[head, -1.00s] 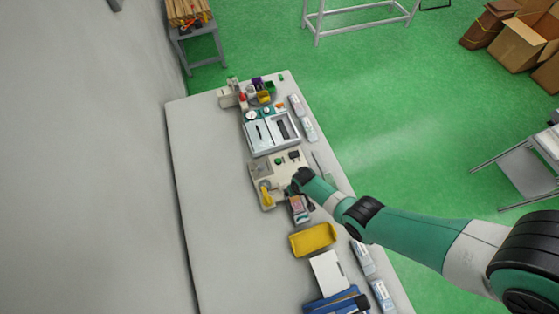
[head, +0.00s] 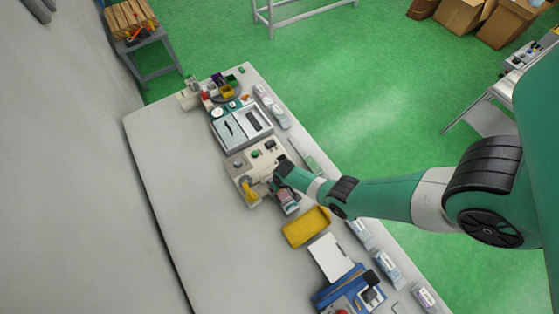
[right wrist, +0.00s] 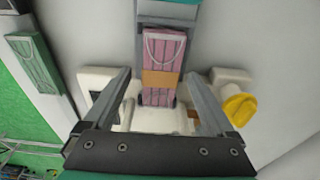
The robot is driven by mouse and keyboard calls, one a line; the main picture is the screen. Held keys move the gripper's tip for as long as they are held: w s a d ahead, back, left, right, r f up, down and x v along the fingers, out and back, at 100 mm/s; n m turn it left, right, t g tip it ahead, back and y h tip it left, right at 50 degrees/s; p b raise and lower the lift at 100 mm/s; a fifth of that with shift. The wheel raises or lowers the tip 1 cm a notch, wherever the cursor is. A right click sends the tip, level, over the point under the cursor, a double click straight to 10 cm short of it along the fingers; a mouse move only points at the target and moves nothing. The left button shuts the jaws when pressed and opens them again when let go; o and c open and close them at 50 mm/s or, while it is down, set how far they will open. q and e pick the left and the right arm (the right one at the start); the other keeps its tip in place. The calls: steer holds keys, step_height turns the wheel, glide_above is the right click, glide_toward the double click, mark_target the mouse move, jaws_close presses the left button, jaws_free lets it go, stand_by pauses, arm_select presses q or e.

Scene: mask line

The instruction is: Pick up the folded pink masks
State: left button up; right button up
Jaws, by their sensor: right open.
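The folded pink masks (right wrist: 164,60) form a stack with white ear loops and an orange-brown band around it. In the right wrist view the stack stands between and just beyond the fingers of my right gripper (right wrist: 158,78). The fingers are open, with a visible gap on each side of the stack. In the head view my right gripper (head: 286,196) is low over the table beside the beige machine, and it largely hides the masks. My left gripper is not in view.
The beige machine (head: 241,168) with a yellow handle (head: 252,197) is close beside the gripper. A yellow tray (head: 306,227), a white board (head: 331,258) and a blue bin (head: 333,292) lie nearer. Mask packs (head: 387,267) line the right edge. The table's left side (head: 190,200) is clear.

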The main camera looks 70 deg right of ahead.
jaws_close()
stand_by(0.5)
steer(key=shift+r+p, duration=0.1)
steer(key=shift+p, duration=0.2)
